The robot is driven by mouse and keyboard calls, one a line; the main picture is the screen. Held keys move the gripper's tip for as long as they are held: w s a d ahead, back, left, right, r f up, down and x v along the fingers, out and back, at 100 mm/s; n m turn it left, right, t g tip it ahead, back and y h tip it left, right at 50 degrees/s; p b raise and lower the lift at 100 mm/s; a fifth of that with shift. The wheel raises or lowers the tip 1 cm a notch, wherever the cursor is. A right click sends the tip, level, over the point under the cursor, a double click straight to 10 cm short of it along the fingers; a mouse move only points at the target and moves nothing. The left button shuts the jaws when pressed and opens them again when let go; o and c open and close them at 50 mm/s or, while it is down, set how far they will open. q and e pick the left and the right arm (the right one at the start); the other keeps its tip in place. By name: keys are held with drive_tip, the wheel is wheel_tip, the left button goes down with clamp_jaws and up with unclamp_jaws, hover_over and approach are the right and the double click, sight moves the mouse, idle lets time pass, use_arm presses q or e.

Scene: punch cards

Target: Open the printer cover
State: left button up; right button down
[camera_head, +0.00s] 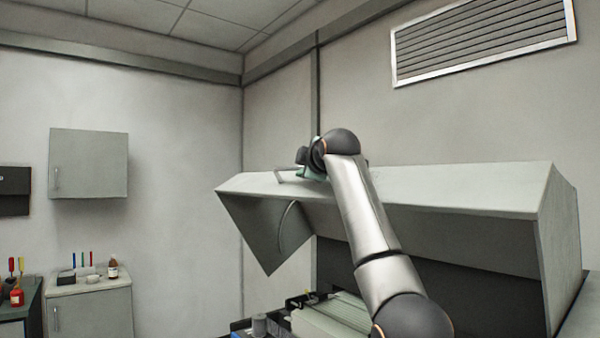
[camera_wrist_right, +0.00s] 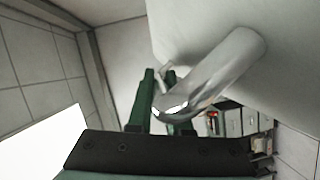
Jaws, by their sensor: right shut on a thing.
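The printer cover (camera_head: 450,190) is a large pale grey hood in the head view. It is raised, with its dark underside and the printer's inside showing below it. A bar handle (camera_head: 285,176) is on the cover's upper front part, and it shows as a shiny metal bar (camera_wrist_right: 215,75) in the right wrist view. My right gripper (camera_wrist_right: 160,95) has green fingers and is shut on this handle. In the head view my right gripper (camera_head: 312,172) is at the cover's top, partly hidden by my wrist. My left gripper is not in view.
Under the cover lies a light ribbed part (camera_head: 335,315) of the printer. A grey wall cabinet (camera_head: 88,163) hangs at the left. A low cabinet (camera_head: 90,308) below it holds pens, a bottle and small items. A vent (camera_head: 485,42) is high on the right wall.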

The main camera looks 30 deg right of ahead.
drive_tip(key=shift+f, duration=0.1)
drive_tip(key=c, duration=0.8)
unclamp_jaws()
drive_tip(key=shift+c, duration=0.2)
drive_tip(key=shift+s+a+b, duration=0.1)
drive_tip(key=shift+s+b, duration=0.15)
drive_tip(key=shift+b, duration=0.15)
drive_tip(key=b+v, duration=0.5)
drive_tip(key=v, duration=0.7)
drive_tip(key=shift+b, duration=0.3)
